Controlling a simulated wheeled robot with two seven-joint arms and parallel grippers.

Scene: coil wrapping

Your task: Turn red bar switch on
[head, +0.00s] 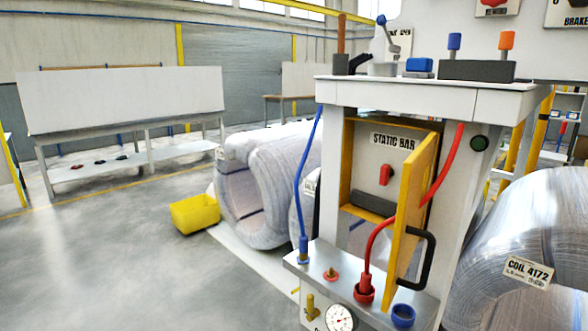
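The red bar switch (386,174) is a small red knob inside a yellow-framed box on the front of the machine, under a "STATIC BAR" label (394,141). It stands roughly upright, slightly tilted. The box's yellow door (411,222) is swung open toward the right, with a black handle (427,262) on it. A dark grey bar (373,202) sits below the switch in the box. Neither of my grippers shows in the head view.
A red hose (440,180) curves across the door down to a red fitting. A blue hose (308,180) hangs at the left. Wrapped coils (252,190) stand behind, and coil 4172 (545,235) is at right. A yellow bin (195,213) sits on open floor.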

